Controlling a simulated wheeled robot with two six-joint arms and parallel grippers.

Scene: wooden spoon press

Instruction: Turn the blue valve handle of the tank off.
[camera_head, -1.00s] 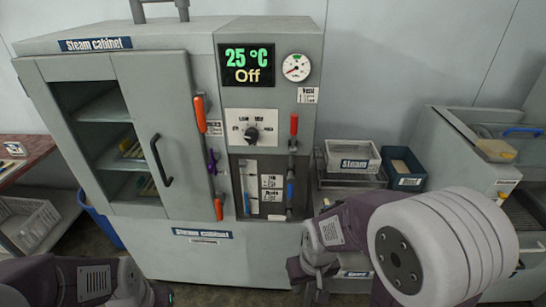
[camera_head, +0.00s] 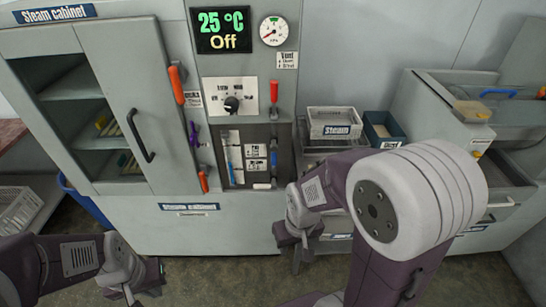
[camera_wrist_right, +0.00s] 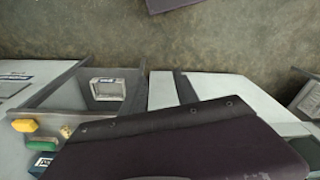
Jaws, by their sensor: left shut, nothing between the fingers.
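A blue valve handle (camera_head: 274,159) stands upright on the dark panel of the steam cabinet, beside the water gauge (camera_head: 233,158) and below a red lever (camera_head: 274,93). Another blue handle (camera_head: 497,92) lies across the top of the grey unit at the right; the labels are too small to show which belongs to the tank. My left gripper (camera_head: 142,292) is low in front of the cabinet, shut and empty, well away from both handles. My right gripper (camera_head: 298,254) hangs below and right of the dark panel, apart from the blue handle; its jaws are not clear.
The steam cabinet display (camera_head: 223,30) reads 25 °C, Off. Orange handles (camera_head: 177,85) and a black door handle (camera_head: 140,133) stick out of its front. Open floor (camera_head: 220,240) lies in front.

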